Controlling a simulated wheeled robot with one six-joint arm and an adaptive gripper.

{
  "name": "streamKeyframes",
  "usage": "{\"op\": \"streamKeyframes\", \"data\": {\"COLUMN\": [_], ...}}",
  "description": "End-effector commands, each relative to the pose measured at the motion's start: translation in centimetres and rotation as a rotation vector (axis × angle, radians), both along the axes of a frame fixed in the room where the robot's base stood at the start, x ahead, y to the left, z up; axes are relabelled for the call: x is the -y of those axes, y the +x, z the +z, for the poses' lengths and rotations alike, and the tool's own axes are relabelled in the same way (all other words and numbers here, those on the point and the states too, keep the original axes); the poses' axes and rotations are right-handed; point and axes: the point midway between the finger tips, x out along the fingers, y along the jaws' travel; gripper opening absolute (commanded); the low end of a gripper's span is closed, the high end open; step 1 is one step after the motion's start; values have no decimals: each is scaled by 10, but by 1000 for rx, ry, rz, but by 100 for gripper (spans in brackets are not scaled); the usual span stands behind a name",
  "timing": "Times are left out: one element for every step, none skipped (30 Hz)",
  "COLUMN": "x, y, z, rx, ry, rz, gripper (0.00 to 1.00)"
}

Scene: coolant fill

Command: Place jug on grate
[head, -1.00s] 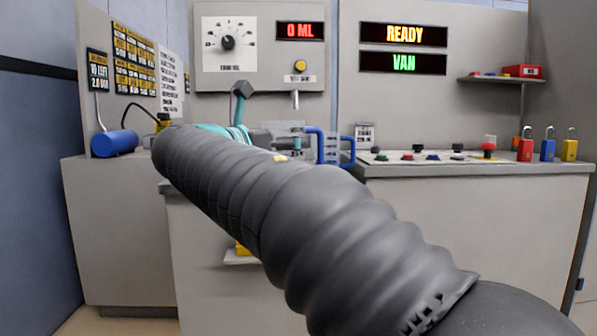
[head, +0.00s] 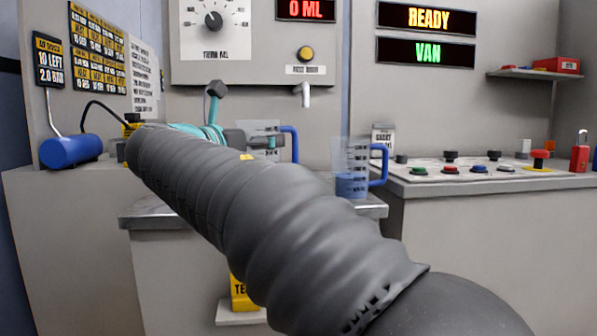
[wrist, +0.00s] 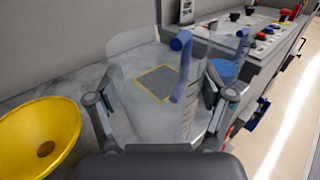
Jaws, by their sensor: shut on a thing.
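My gripper (wrist: 160,112) is shut on a clear jug (wrist: 135,62) with a blue handle, which looks upright and empty. The held jug (head: 258,128) also shows in the head view, partly behind my arm. Through its clear wall in the wrist view I see a dark square with a yellow border, apparently the grate (wrist: 158,82), on the grey counter. I cannot tell how high the jug is above it. A second clear jug (head: 352,182) with a blue handle and blue liquid stands to the right; it shows behind the held jug in the wrist view.
A yellow funnel (wrist: 38,130) lies left of the held jug in the wrist view. A spout (head: 304,95) projects from the wall panel, below a yellow button (head: 305,54). A control desk (head: 480,180) with several buttons is to the right. A blue cylinder (head: 70,150) is at far left.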

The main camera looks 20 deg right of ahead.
Motion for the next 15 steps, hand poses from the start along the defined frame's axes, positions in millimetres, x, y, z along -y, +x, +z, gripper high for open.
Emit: {"op": "streamKeyframes", "data": {"x": [10, 16, 25, 31, 37, 45, 51, 56, 64, 69, 75, 83, 88, 94, 101], "y": [4, 7, 13, 17, 21, 26, 29, 33, 38, 42, 46, 51, 55, 59, 64], "z": [-1, -1, -1, -1, -1, -1, -1, -1, -2, -1, -1, -1, -1, -1, -1], "rx": [0, 0, 1, 1, 0, 0, 0, 0, -1, 0, 0, 0, 0, 0, 0], "ry": [0, 0, 0, 0, 0, 0, 0, 1, 0, 0, 0, 0, 0, 0, 0], "rz": [-7, -9, -11, -11, -11, -10, -11, -10, -11, -9, -10, -8, -9, -8, -8], "gripper": [43, 43, 43, 43, 43, 43, 43, 43, 43, 43, 43, 43, 43, 43, 43]}}
